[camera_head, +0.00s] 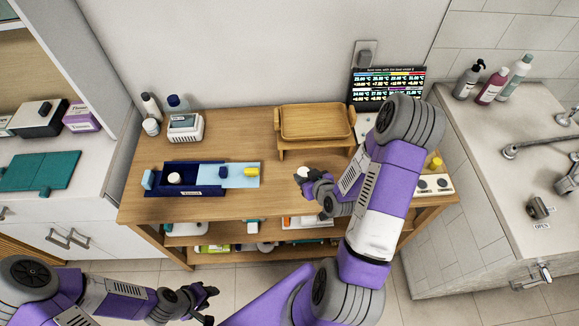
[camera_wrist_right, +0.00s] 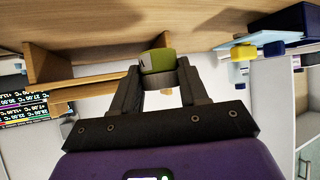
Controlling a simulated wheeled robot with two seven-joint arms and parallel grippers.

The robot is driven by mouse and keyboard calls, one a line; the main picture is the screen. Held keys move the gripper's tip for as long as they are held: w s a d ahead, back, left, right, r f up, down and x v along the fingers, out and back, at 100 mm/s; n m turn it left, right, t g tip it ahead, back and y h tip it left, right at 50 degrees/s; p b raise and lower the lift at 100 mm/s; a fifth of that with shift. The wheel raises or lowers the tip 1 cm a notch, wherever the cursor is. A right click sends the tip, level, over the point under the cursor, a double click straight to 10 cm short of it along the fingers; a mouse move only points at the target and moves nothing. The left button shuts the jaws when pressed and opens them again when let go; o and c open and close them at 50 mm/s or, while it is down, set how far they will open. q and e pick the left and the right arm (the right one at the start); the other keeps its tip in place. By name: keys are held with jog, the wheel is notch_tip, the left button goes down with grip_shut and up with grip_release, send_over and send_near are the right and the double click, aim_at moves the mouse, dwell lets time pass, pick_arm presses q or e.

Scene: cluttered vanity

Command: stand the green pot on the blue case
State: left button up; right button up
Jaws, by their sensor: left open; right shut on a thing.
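My right gripper (camera_head: 306,181) is raised over the wooden table, right of the blue case. In the right wrist view it is shut on the green pot (camera_wrist_right: 158,61), between its two fingertips. In the head view only a pale round top (camera_head: 302,171) shows at the fingertips. The dark blue case (camera_head: 207,190) lies on the table's left half with a light blue panel at its right; the case also shows in the wrist view (camera_wrist_right: 290,28). My left gripper (camera_head: 203,292) is open and empty, low in front of the table.
A white round jar (camera_head: 174,178) sits at the case's left part. A small dark blue item (camera_head: 222,172) and a yellow item (camera_head: 251,171) stand on the light panel. A wooden tray stand (camera_head: 315,122) is behind my right gripper. Bare tabletop lies between panel and gripper.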

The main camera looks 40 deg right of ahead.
send_over(290, 167)
jog(key=s, duration=0.3)
jog(key=f, duration=0.4)
jog(key=shift+a+f+b, duration=0.1)
jog(key=shift+a+b, duration=0.15)
jog(key=shift+b, duration=0.1)
jog(key=x, duration=0.4)
pick_arm(q)
jog(key=shift+f, duration=0.95)
pick_arm(e)
jog(key=shift+s, duration=0.1)
jog(key=shift+f+b, duration=0.15)
jog(key=shift+b, duration=0.2)
jog(key=o, duration=0.7)
pick_arm(q)
jog(key=shift+f, duration=0.15)
pick_arm(e)
jog(key=o, duration=0.4)
jog(key=shift+o, duration=0.2)
